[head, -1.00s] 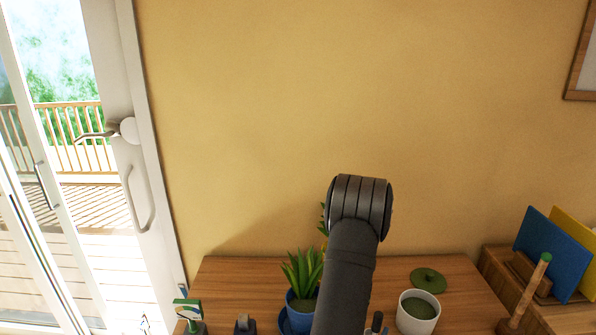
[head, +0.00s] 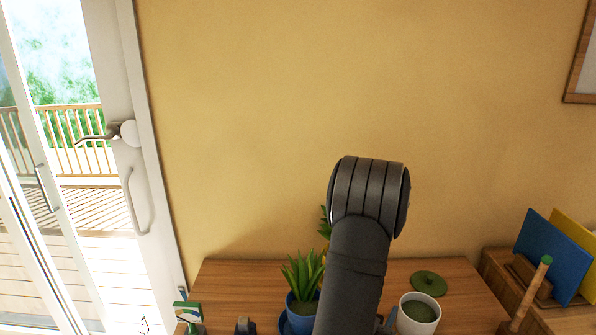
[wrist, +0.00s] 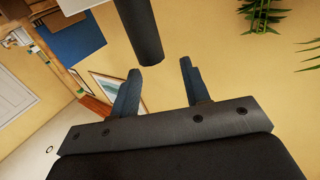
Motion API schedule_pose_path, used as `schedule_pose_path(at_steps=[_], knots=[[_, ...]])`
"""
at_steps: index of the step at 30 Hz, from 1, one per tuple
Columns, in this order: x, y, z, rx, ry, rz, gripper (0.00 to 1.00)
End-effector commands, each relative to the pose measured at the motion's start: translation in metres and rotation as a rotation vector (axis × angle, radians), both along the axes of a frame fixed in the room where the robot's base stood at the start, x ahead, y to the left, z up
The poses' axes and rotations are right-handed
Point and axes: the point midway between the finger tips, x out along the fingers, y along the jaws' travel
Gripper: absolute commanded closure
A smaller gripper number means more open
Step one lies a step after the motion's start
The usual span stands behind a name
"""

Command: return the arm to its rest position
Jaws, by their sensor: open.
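My arm rises in front of the wooden table in the head view, with its dark rounded joint against the yellow wall. My gripper (wrist: 158,90) shows in the wrist view with its two blue-grey fingers apart and nothing between them. A dark cylinder, which looks like part of my own arm, shows beyond the fingers. In the head view the gripper itself is not clearly visible, as the arm covers part of the table.
The wooden table (head: 450,275) holds a potted plant in a blue pot (head: 300,308), a white pot (head: 418,315) and a green lid (head: 428,284). Blue (head: 553,258) and yellow boards stand at right. A glass door is at left. The wall space above the table is clear.

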Motion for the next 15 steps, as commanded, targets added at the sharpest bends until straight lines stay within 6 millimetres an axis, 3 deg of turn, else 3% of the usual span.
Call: schedule_pose_path(at_steps=[15], knots=[[-0.046,-0.031,0.034,0.000,-0.001,-0.004,0.57]])
